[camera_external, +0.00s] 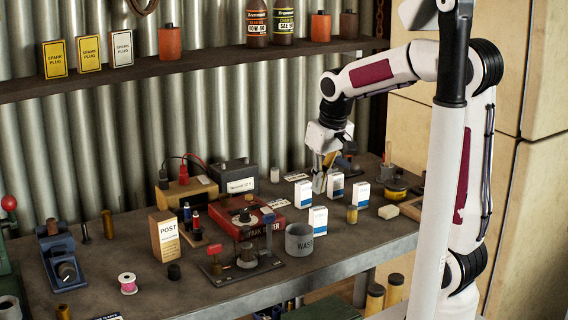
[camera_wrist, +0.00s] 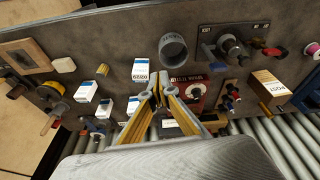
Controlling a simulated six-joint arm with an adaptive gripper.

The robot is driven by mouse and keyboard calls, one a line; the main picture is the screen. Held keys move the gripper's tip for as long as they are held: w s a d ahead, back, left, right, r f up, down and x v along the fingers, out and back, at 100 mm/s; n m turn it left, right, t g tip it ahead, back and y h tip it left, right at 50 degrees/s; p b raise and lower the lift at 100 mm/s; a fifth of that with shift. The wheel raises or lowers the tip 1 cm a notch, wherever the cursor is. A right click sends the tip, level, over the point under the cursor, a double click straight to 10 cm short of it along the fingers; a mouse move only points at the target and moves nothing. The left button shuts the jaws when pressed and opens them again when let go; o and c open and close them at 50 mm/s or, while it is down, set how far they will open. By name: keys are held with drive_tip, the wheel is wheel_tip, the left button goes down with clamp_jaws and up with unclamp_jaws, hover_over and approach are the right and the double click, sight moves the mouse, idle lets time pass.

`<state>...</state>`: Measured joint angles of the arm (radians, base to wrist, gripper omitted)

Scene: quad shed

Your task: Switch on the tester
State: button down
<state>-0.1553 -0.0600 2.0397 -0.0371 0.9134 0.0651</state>
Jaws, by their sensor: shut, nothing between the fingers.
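The tester is a red box (camera_external: 280,226) lettered as a spark tester, in the middle of the bench, partly hidden by a stand in front of it. In the wrist view the tester (camera_wrist: 182,79) lies just right of my fingers, with a dark round knob (camera_wrist: 195,91) on its top face. I cannot tell the switch's position. My gripper (camera_external: 319,188) points down, right of the tester, among white cartons. In the wrist view my gripper (camera_wrist: 158,77) has its yellow-edged fingers together and empty, apart from the knob.
White cartons (camera_external: 317,220) stand around my gripper. A grey waste cup (camera_external: 299,241) stands right of the tester. A stand (camera_external: 240,264) with a red knob is in front. A battery (camera_external: 238,177) and a wooden-topped box (camera_external: 188,191) are behind. A tan POST carton (camera_external: 164,236) stands left.

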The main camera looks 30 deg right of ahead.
sight(265, 208)
drive_tip(key=w+a+r+m+t, duration=0.1)
drive_tip(key=w+a+r, duration=0.1)
drive_tip(key=w, duration=1.2)
drive_tip(key=shift+w+a+r, duration=0.15)
drive_tip(key=shift+w+a, duration=0.1)
drive_tip(key=shift+a, duration=0.65)
drive_tip(key=x, duration=1.4)
drive_tip(key=shift+s, duration=0.3)
